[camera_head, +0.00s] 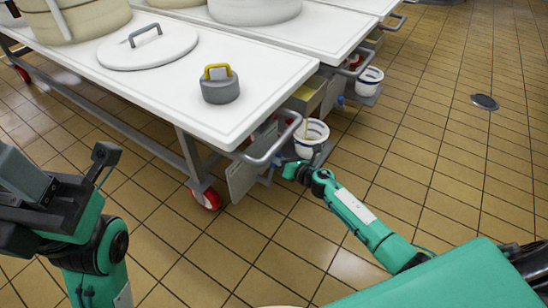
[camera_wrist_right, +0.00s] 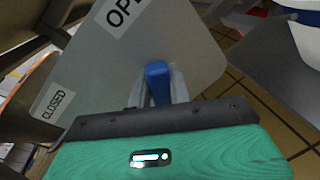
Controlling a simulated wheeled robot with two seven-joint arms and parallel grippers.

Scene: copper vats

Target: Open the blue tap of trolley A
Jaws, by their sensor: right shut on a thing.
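The blue tap (camera_wrist_right: 157,78) shows in the right wrist view, in front of a grey plate (camera_wrist_right: 190,50) with an OPEN label at the top and a CLOSED label at the lower left. My right gripper (camera_wrist_right: 158,96) is shut on the tap's blue handle, which points up the picture, nearer the OPEN label. In the head view my right gripper (camera_head: 285,172) is low beside the front end of the nearest white trolley (camera_head: 265,75); its fingers are hard to see there. No letter shows on the trolley. My left gripper (camera_head: 22,172) is at the left; its fingertips are unclear.
The trolley's push bar (camera_head: 277,146) and red-wheeled leg (camera_head: 206,197) are close.

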